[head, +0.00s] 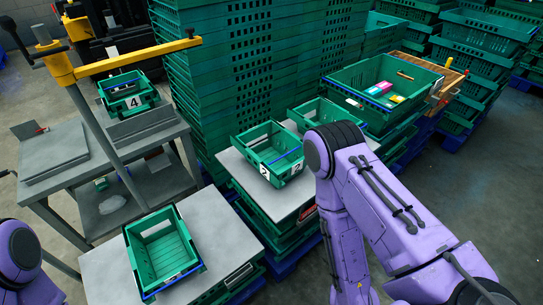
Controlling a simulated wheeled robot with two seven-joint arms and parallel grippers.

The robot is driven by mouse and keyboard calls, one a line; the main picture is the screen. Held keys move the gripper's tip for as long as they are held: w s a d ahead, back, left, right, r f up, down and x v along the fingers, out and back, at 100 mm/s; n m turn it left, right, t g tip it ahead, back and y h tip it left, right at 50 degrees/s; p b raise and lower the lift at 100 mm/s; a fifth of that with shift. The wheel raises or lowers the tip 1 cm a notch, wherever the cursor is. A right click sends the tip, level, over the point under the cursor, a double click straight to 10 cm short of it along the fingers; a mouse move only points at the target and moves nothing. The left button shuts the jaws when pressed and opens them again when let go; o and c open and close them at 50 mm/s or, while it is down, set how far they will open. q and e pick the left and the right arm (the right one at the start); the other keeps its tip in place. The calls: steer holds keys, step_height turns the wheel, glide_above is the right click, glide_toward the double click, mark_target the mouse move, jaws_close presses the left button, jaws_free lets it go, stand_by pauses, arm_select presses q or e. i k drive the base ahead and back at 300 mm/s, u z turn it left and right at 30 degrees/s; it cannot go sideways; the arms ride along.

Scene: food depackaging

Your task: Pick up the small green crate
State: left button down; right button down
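Several small green crates show in the head view. One empty crate (180,252) sits on a grey surface at the lower front. Another crate (258,158) with a white number label sits on the middle stack, and a further one (312,108) stands just behind it, partly hidden by my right arm. A fourth small crate (121,90), labelled 4, is at the back left. I cannot tell which crate is meant. My purple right arm reaches down past the frame's bottom edge, and only a bit of my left arm shows at lower left. Neither gripper is in view.
A grey workbench (58,157) with a yellow-armed post (138,58) stands at left. Tall stacks of green crates (255,60) rise behind. A larger green crate (365,75) at right holds small coloured packages. Dark floor is open at far right.

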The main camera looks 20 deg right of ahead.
mark_target(274, 156)
steer(key=u, duration=0.05)
steer(key=k, duration=0.5)
steer(key=z, duration=2.2)
steer(key=i, duration=1.65)
steer(key=u, duration=1.15)
